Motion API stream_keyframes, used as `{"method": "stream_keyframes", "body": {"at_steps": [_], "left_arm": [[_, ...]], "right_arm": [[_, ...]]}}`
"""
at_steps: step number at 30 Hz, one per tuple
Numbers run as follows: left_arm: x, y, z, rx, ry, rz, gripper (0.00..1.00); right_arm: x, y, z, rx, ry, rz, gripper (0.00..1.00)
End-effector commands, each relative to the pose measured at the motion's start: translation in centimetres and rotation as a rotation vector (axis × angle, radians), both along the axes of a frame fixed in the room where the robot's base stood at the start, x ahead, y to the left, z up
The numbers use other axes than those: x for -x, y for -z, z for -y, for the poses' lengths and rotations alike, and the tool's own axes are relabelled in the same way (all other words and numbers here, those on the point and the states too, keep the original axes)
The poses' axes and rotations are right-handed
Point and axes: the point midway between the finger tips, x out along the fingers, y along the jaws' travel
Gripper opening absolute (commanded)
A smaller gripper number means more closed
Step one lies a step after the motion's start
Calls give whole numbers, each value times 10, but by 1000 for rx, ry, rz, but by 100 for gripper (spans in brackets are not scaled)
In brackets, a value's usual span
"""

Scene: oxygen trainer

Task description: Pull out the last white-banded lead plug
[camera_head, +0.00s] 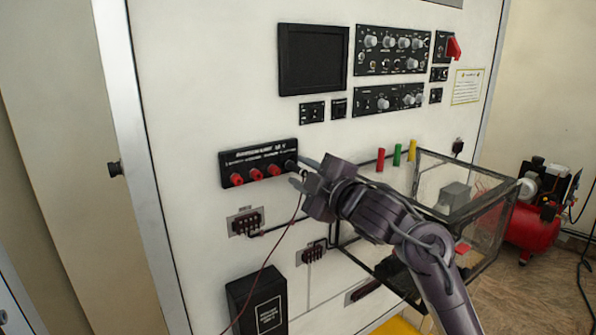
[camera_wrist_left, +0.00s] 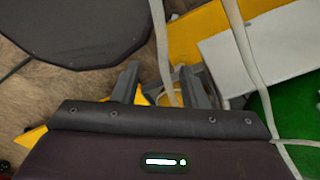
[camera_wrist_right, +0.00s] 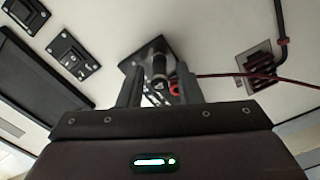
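A black terminal panel (camera_head: 259,162) on the white wall carries a row of red terminals (camera_head: 255,174) and a black plug (camera_head: 291,164) at its right end. My right gripper (camera_head: 299,173) is at that right end, fingers pointing at the panel. In the right wrist view the dark plug (camera_wrist_right: 158,66) shows between the spread fingers (camera_wrist_right: 160,88), with gaps on both sides. A white band cannot be made out clearly. A thin red lead (camera_head: 266,258) hangs below the gripper. My left gripper (camera_wrist_left: 158,85) is open and empty, outside the head view.
Small connector blocks (camera_head: 246,222) and a black box (camera_head: 257,300) are below the panel. A clear-walled case (camera_head: 485,231) stands right of my right arm. A screen (camera_head: 313,59) and knob panels (camera_head: 393,50) are above. Pale cables (camera_wrist_left: 246,45) pass near my left gripper.

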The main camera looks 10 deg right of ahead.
Motion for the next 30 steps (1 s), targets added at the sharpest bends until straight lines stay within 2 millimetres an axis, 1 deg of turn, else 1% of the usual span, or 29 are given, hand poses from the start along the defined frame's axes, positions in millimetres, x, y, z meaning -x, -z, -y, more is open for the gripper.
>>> {"method": "stream_keyframes", "body": {"at_steps": [1,4,23,26,30], "left_arm": [[4,0,-1,-1,0,-6,39],[6,1,-2,-3,0,-10,39],[-1,-3,-1,-2,1,0,39],[-1,-3,-1,-2,1,0,39],[-1,-3,-1,-2,2,1,39]], "right_arm": [[0,0,0,0,0,0,32],[0,0,0,0,0,0,32],[0,0,0,0,0,0,32],[0,0,0,0,0,0,20],[0,0,0,0,0,0,2]]}}
